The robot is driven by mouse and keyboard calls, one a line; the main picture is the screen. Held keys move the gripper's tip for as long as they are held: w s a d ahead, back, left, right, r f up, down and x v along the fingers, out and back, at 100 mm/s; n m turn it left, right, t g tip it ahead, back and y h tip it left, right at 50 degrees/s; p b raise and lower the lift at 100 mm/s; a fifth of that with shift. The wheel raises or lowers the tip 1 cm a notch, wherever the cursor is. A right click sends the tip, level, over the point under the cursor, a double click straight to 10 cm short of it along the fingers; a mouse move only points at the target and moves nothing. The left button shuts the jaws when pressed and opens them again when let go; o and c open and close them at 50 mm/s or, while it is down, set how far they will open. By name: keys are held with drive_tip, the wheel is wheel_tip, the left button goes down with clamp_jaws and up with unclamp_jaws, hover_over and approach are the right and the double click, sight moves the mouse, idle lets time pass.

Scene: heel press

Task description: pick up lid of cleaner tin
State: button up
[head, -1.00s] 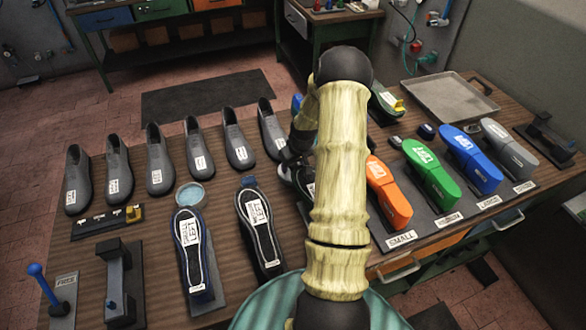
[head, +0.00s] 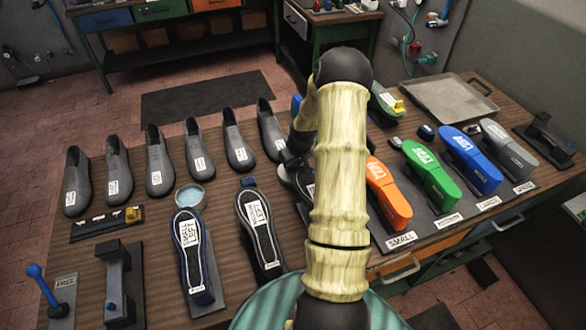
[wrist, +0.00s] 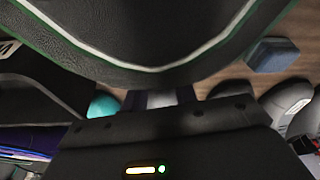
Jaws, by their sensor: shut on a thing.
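The cleaner tin (head: 190,195) stands on the bench at left of centre in the head view, round and low, with a pale blue top face inside a light rim. In the wrist view my gripper (wrist: 160,98) is low in the middle, close to the rounded end of a dark green-edged shoe piece (wrist: 145,30). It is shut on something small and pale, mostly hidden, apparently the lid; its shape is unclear. A teal rounded thing (wrist: 103,105) shows left of the fingers.
Grey lasts (head: 197,150) stand in a row behind. A blue block (wrist: 270,55) lies near my gripper in the wrist view. Coloured shoe forms (head: 428,170) and an empty tray (head: 445,100) are at right.

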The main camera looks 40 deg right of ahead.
sight(294, 166)
drive_tip(key=shift+r, duration=0.1)
wheel_tip(294, 166, up, 18)
drive_tip(key=b, duration=0.4)
drive_tip(key=shift+a, duration=0.1)
idle(0.5)
